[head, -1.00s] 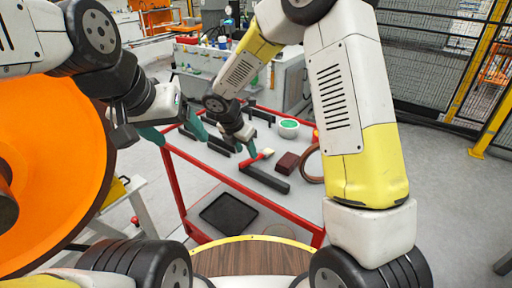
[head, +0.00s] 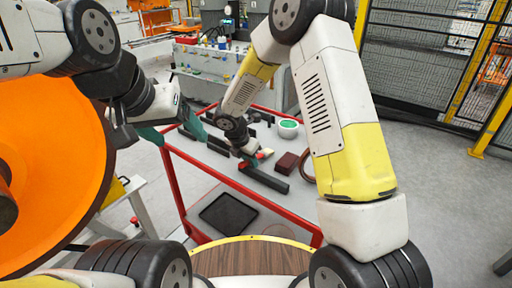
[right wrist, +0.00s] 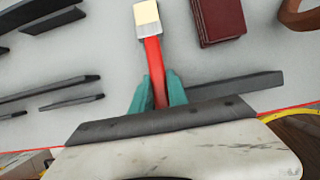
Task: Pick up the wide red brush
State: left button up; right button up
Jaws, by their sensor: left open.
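The wide red brush has a red handle and a pale bristle head; it lies on the red-framed table in the head view (head: 265,153). In the right wrist view the brush (right wrist: 152,48) points away from me, bristles at the top. My right gripper (right wrist: 160,80) is down at the handle, with one teal finger on each side of it. The fingers are close to the handle; I cannot tell whether they grip it. My left gripper (head: 172,130) is open and empty, near the table's left side, away from the brush.
A dark red block (right wrist: 218,20) lies right of the brush, with a brown ring (right wrist: 300,14) beyond it. A dark bar (right wrist: 230,88) lies by the right finger. Several dark bars lie to the left. A green-filled bowl (head: 288,128) stands farther back.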

grip_shut()
jog(key=shift+r, duration=0.6)
notch_tip(320, 180, up, 2)
jog(key=shift+r, duration=0.15)
jog(key=s+d+r, duration=0.1)
jog(key=s+d, duration=0.2)
jog(key=s, duration=1.2)
jog(key=shift+s+r, duration=0.25)
jog(key=shift+s, duration=0.1)
jog(key=shift+d, duration=0.1)
dwell(0.4)
